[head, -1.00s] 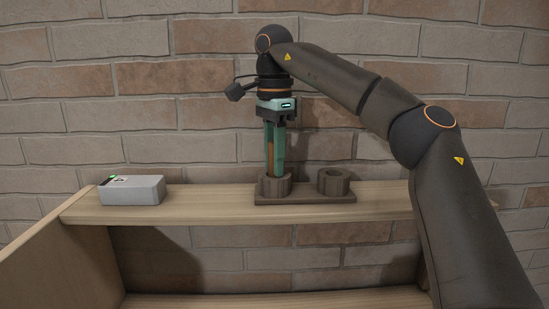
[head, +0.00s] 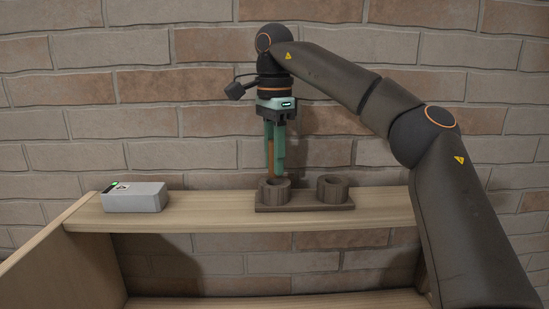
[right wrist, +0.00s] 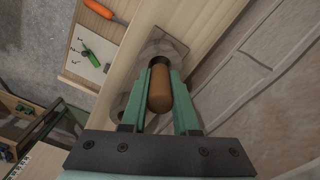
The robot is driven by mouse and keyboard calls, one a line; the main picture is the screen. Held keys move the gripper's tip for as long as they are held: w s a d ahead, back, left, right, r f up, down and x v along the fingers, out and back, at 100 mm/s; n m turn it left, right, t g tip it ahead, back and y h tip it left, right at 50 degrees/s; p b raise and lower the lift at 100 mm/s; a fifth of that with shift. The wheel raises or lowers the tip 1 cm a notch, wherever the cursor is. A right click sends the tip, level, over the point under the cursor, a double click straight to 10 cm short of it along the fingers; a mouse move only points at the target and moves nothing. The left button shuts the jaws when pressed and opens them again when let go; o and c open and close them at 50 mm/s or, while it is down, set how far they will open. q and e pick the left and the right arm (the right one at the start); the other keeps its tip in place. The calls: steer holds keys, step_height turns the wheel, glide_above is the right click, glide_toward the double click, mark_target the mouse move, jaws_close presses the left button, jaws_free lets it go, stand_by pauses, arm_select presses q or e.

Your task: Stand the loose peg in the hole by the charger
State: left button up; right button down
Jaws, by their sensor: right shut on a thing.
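The peg (head: 270,156) is orange-brown and upright between the fingers of my right gripper (head: 274,172), which is shut on it. It also shows in the right wrist view (right wrist: 160,92). The fingertips are just above the left ring of a dark brown holder (head: 304,206) with two ring-shaped holes. I cannot tell whether the peg's lower end is inside that ring. The right ring (head: 333,187) looks empty. The charger (head: 134,197) is a light grey box with a green light, left of the holder. My left gripper is not in view.
The holder and charger are on a wooden shelf (head: 215,215) against a brick wall (head: 390,50). Shelf room is clear between charger and holder.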

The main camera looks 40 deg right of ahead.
steer(key=shift+f, duration=0.25)
steer(key=shift+f+b, duration=0.75)
steer(key=shift+f, duration=0.15)
steer(key=shift+r, duration=0.1)
steer(key=shift+r+p, duration=1.1)
steer(key=shift+p, duration=0.3)
